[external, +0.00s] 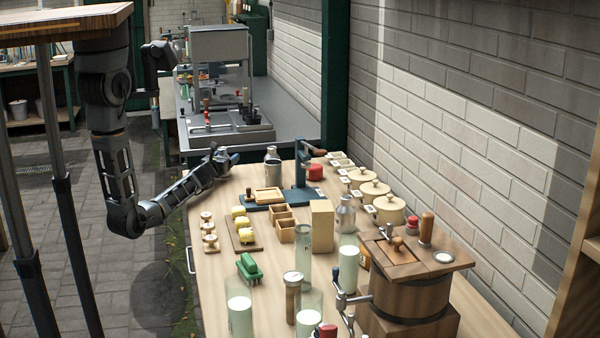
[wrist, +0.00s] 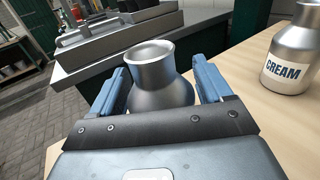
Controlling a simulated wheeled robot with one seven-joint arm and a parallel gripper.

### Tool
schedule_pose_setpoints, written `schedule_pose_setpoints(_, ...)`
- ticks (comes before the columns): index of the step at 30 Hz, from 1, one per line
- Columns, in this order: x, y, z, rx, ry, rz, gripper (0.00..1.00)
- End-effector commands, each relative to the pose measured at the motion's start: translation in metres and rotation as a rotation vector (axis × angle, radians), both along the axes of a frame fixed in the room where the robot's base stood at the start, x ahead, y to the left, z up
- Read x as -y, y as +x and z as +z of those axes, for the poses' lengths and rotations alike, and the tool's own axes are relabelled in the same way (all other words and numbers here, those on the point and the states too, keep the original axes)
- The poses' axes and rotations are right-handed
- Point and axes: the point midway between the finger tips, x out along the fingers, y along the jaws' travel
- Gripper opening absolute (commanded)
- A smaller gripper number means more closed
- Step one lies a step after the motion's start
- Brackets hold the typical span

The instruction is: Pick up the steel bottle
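A plain-looking steel bottle (wrist: 153,72) stands upright between the fingers of my gripper (wrist: 158,84) in the wrist view. Its round mouth and neck show, and its lower body is hidden by the gripper. The blue fingers are apart on either side of it, and I see no clear sign of them clamping. In the external view my gripper (external: 222,159) is low at the table's left far end. A second steel bottle, labelled CREAM (wrist: 290,52), stands to the right in the wrist view. A steel bottle (external: 272,172) shows right of my gripper in the external view.
The wooden table (external: 215,255) holds a blue press stand (external: 302,165), lidded pots (external: 374,189), yellow blocks on a board (external: 243,235), glass jars and a wooden churn (external: 410,295). Another steel bottle (external: 345,215) stands mid-table. A grey counter (external: 290,125) lies beyond the far edge.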

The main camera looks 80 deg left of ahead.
Motion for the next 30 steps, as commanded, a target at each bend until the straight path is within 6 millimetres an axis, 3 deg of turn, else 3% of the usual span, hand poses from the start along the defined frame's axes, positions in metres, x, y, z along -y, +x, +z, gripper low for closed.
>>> schedule_pose_setpoints(2,0.000,0.000,0.000,0.000,0.000,0.000,0.70)
schedule_pose_setpoints(17,0.000,0.000,0.000,0.000,0.000,0.000,0.23)
schedule_pose_setpoints(30,0.000,0.000,0.011,0.001,0.002,-0.001,0.22)
